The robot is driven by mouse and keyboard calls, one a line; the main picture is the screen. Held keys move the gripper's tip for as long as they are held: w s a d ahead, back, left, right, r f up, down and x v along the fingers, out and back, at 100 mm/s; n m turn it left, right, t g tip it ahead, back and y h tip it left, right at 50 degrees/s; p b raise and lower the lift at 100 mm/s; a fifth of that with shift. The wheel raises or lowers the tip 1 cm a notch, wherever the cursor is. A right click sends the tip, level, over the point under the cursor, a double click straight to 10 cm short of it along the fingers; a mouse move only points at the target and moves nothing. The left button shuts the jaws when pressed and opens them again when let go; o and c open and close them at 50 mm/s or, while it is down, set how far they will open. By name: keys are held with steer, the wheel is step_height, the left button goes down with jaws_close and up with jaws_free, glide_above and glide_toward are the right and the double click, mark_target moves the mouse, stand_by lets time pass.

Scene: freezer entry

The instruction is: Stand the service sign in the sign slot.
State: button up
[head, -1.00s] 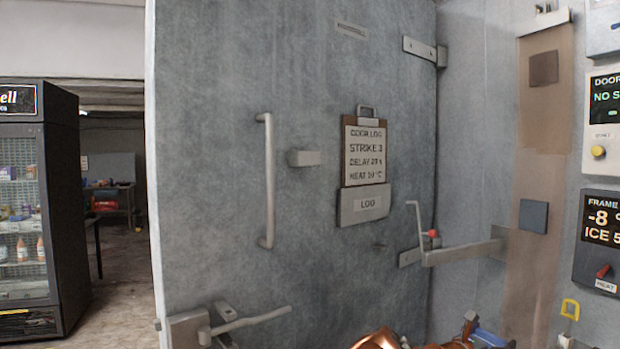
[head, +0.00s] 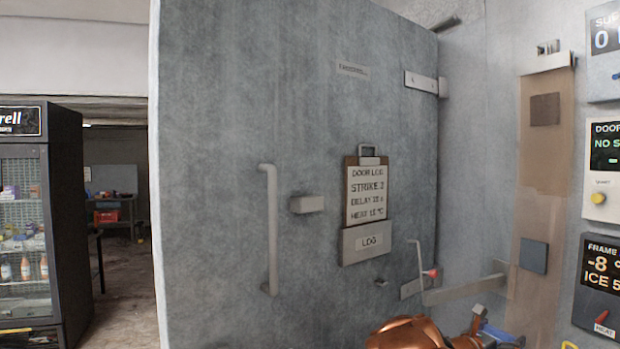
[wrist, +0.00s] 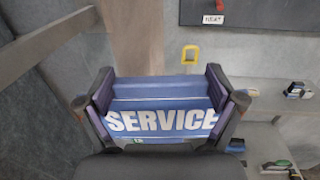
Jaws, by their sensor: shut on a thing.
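The service sign (wrist: 160,121) is a blue plate with white "SERVICE" lettering, upright to read in the wrist view. My gripper (wrist: 159,72) has one finger at each side of it and is shut on it. In the head view my gripper (head: 478,333) is at the bottom edge, partly cut off, with a bit of the blue sign (head: 503,337) showing beside it. I cannot make out the sign slot in either view.
A large grey door (head: 230,130) with a clipboard (head: 366,190) fills the head view's middle. A metal bar (head: 465,290) juts near my gripper. The wrist view shows a yellow loop (wrist: 190,54) on the wall and a shelf (wrist: 262,98) with small items at right.

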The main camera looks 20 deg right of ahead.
steer(key=shift+s+d+r, duration=0.1)
steer(key=shift+d+r, duration=0.05)
steer(key=shift+r, duration=0.25)
steer(key=shift+f, duration=0.1)
